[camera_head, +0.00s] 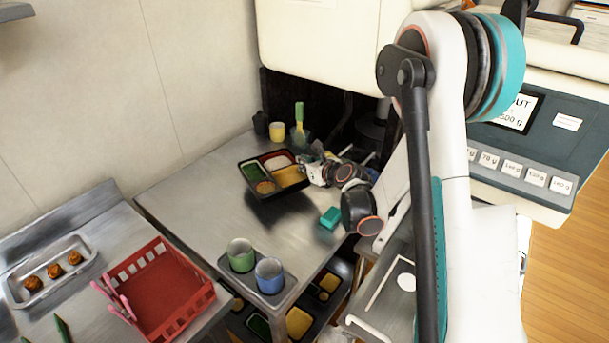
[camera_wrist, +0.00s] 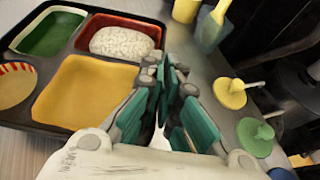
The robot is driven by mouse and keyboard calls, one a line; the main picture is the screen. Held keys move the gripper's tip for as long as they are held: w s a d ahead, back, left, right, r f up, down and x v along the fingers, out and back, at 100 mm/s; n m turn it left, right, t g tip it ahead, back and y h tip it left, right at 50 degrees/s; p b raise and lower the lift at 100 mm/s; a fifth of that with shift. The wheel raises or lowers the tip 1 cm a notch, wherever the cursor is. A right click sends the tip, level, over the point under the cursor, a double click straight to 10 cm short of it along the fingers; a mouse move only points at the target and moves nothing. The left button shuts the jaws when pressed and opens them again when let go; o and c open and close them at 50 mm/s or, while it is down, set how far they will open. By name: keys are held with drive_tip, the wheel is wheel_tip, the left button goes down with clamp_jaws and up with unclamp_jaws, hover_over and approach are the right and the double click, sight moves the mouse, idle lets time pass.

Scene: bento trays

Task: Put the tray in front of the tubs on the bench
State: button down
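The tray (camera_head: 247,179) is dark, with compartments of green, yellow and white food, in the middle back of the bench (camera_head: 190,205). It seems lifted slightly, with a dark shadow below it. My gripper (camera_head: 314,172) is at its right end. In the wrist view, the tray (camera_wrist: 75,52) fills the left side and my gripper's fingers (camera_wrist: 165,100) close about its right wall; the exact contact is partly hidden. Behind the tray stand a yellow tub (camera_head: 277,132) and a grey-teal tub (camera_head: 300,137) with a green-handled utensil.
A green cup (camera_head: 240,256) and a blue cup (camera_head: 269,276) stand in a holder at the bench's front corner. A red basket (camera_head: 163,295) is front left. The bench's left part is clear.

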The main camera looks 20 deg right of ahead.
drive_tip(key=shift+f+b, duration=0.5)
drive_tip(key=shift+f, duration=1.15)
drive_tip(key=shift+f, duration=0.15)
drive_tip(key=c, duration=1.8)
unclamp_jaws()
